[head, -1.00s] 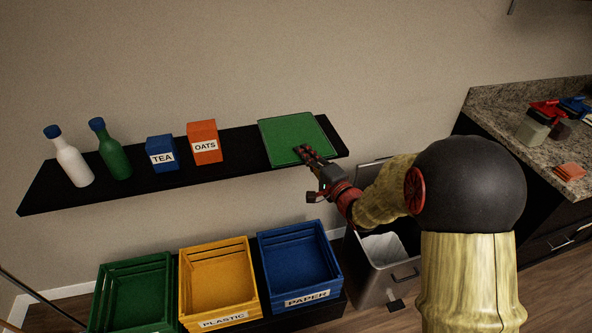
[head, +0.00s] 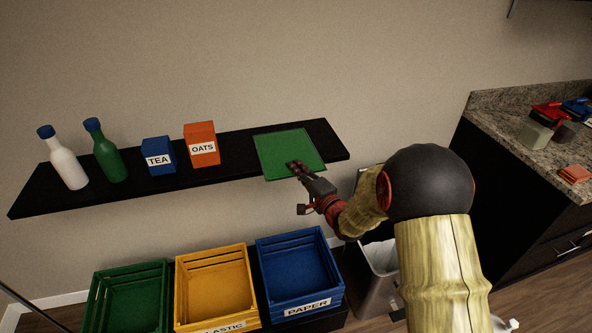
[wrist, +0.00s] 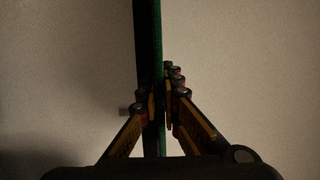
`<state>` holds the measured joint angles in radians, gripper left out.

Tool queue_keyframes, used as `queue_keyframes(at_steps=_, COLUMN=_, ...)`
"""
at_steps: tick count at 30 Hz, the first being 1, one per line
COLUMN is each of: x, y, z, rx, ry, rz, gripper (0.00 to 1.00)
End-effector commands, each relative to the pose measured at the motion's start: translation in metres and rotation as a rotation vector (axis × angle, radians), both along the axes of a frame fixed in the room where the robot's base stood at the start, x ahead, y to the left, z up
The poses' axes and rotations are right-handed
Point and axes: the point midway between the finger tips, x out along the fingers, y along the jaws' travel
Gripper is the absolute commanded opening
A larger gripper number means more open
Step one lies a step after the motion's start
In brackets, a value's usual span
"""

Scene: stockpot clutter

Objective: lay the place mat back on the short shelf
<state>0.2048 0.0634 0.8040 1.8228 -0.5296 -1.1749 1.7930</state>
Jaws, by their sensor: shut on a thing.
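The place mat is a thin green square (head: 283,147) over the right part of the black shelf (head: 222,170) in the head view. Its near edge reaches past the shelf's front edge. I cannot tell whether it touches the shelf top. My gripper (head: 294,166) is shut on the mat's near edge, with the arm coming from the lower right. In the wrist view, the mat (wrist: 149,60) shows edge-on as a narrow green strip between my fingers (wrist: 160,100). The fingers hide part of the mat.
On the shelf's left stand a white bottle (head: 68,168), a green bottle (head: 110,158), a TEA box (head: 158,153) and an OATS box (head: 202,145). Below are green (head: 132,300), yellow (head: 213,285) and blue (head: 298,270) crates and a bin (head: 380,285). A counter (head: 510,130) stands right.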

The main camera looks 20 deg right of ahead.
Motion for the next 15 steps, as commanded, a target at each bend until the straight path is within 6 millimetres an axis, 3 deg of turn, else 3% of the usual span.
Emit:
queue_keyframes(at_steps=2, x=0.0000, y=-0.0001, z=-0.0023, rx=0.000, ry=0.000, rz=0.000, gripper=0.00)
queue_keyframes(at_steps=3, x=-0.0002, y=-0.0001, z=-0.0024, rx=0.000, ry=0.001, rz=0.000, gripper=0.07)
queue_keyframes(at_steps=12, x=-0.0002, y=-0.0001, z=-0.0018, rx=0.000, ry=0.000, rz=0.000, gripper=0.24)
queue_keyframes(at_steps=15, x=-0.0002, y=-0.0001, z=-0.0019, rx=0.000, ry=0.000, rz=0.000, gripper=0.24)
